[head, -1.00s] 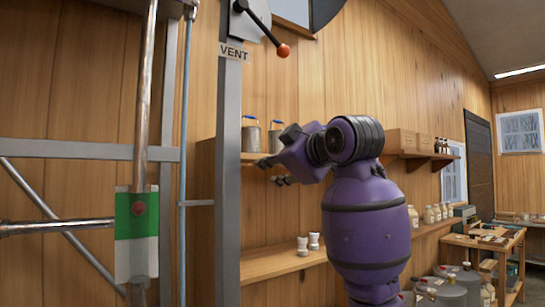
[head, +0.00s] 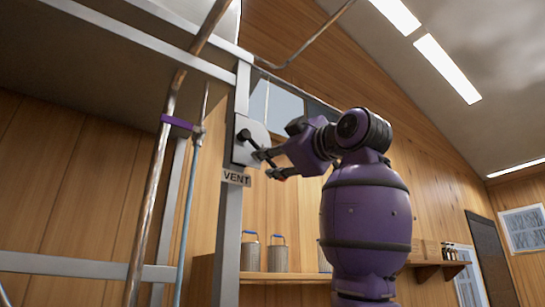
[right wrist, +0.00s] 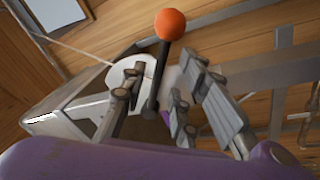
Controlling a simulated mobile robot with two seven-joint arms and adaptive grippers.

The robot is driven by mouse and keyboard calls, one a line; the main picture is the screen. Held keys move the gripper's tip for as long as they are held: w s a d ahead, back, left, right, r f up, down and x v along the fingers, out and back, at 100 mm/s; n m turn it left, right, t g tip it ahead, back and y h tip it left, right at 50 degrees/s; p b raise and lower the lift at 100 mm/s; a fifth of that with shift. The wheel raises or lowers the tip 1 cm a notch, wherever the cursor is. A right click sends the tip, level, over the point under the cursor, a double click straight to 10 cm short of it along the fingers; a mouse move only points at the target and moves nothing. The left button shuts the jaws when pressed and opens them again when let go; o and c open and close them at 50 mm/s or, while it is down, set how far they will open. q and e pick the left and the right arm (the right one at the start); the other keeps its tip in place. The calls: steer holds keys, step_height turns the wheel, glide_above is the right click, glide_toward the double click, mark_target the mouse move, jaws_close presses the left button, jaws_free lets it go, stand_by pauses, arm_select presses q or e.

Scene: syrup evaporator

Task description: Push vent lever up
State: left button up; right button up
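The vent lever (head: 247,138) is a black bar pivoting on a pale plate (head: 249,152) on a grey post, above the VENT label (head: 236,177). It slopes down and right toward my right gripper (head: 264,165). In the head view its knob is mostly hidden by that gripper. In the right wrist view the orange ball knob (right wrist: 170,24) tops the dark lever shaft (right wrist: 153,92). The fingers of my right gripper (right wrist: 160,88) stand apart on either side of the shaft. Firm contact cannot be told. My left gripper is not in view.
A shelf (head: 287,278) with metal canisters (head: 277,256) stands below the lever. Pipes (head: 160,150) and a grey frame (head: 70,265) are at the left. The upper wall (head: 430,170) to the right is clear.

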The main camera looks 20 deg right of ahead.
steer(key=shift+w+a+r, duration=0.1)
steer(key=shift+w, duration=0.25)
jaws_close()
stand_by(0.3)
